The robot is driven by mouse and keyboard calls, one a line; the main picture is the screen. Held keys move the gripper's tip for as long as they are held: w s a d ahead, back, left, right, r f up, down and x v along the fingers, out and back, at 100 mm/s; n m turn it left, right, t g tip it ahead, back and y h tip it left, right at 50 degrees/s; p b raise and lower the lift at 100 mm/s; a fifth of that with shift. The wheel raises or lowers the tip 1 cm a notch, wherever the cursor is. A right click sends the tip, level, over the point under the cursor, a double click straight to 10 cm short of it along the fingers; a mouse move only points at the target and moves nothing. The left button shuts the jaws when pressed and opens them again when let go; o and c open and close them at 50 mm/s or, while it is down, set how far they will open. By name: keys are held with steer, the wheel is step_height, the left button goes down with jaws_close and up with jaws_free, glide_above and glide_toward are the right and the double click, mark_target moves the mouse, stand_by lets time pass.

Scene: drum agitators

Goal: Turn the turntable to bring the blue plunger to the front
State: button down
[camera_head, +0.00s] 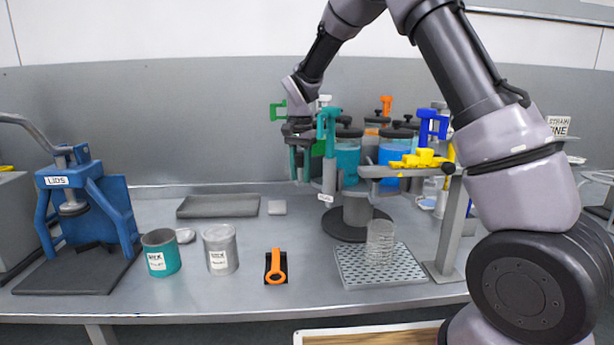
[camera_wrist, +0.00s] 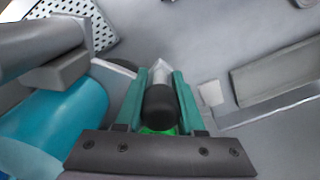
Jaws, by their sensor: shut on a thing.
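The turntable is a dark round base (camera_head: 345,228) with a grey pedestal, carrying several paint canisters with black lids. The blue plunger (camera_head: 427,125) stands at the right side of the cluster, behind a grey bracket. A teal plunger (camera_head: 328,124) stands at the front left, a green one (camera_head: 278,110) at the far left and an orange one (camera_head: 386,104) at the back. My gripper (camera_head: 300,170) is at the cluster's left side. In the wrist view its teal fingers are shut on a black knob (camera_wrist: 160,106) with green below it. What the knob joins is partly hidden.
A yellow piece (camera_head: 420,160) sits on the grey bracket at right, near the canisters. A clear cup (camera_head: 380,243) stands on a perforated tray (camera_head: 380,276) in front. Cans, an orange tool (camera_head: 276,267) and a blue press (camera_head: 95,205) are left. Table between is clear.

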steer(key=w+a+m, duration=0.2)
steer(key=w+m, duration=0.2)
steer(key=w, duration=0.4)
steer(key=shift+w+m, duration=0.3)
steer(key=shift+a+r, duration=0.1)
stand_by(0.4)
steer(key=c, duration=0.8)
jaws_free()
step_height(320, 180, up, 11)
steer(key=shift+f, duration=0.15)
